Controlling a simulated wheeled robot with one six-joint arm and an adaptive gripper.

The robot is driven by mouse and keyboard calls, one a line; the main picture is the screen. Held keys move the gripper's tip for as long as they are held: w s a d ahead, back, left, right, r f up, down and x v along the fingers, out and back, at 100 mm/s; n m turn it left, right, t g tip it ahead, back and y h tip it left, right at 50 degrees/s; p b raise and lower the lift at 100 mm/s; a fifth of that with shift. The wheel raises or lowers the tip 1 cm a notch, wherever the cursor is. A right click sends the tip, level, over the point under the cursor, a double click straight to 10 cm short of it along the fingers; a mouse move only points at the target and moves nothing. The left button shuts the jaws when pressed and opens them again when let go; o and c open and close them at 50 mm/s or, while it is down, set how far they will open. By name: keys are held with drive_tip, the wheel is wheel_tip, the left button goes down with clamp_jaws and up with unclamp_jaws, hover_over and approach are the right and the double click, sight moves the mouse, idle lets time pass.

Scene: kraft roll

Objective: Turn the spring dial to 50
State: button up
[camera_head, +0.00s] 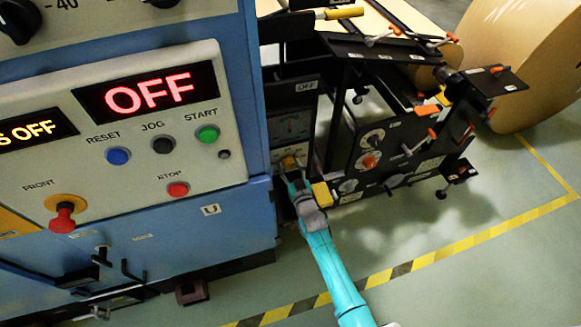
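My gripper (289,168), at the end of my teal arm, reaches up to a narrow panel right of the blue cabinet. Its tip is at a small yellow knob (288,161) below a dark gauge (290,126); contact is unclear and the fingers are too small to tell open from shut. The gripper partly hides the knob's surroundings. On the black frame to the right are several round dials, one with an orange knob (370,161). Their numbers and labels are too small to read, so I cannot tell which is the spring dial.
The blue cabinet (185,228) stands close on the left, with a red OFF display (137,93), buttons and a red emergency knob (63,215). A large kraft roll (530,60) is at upper right. Orange-handled levers stick out of the black frame. Floor at lower right is clear.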

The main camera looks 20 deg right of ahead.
drive_tip(key=c, duration=0.5)
drive_tip(key=shift+n, duration=0.3)
drive_tip(key=n, duration=0.3)
drive_tip(key=shift+n, duration=2.5)
drive_tip(key=o, duration=1.1)
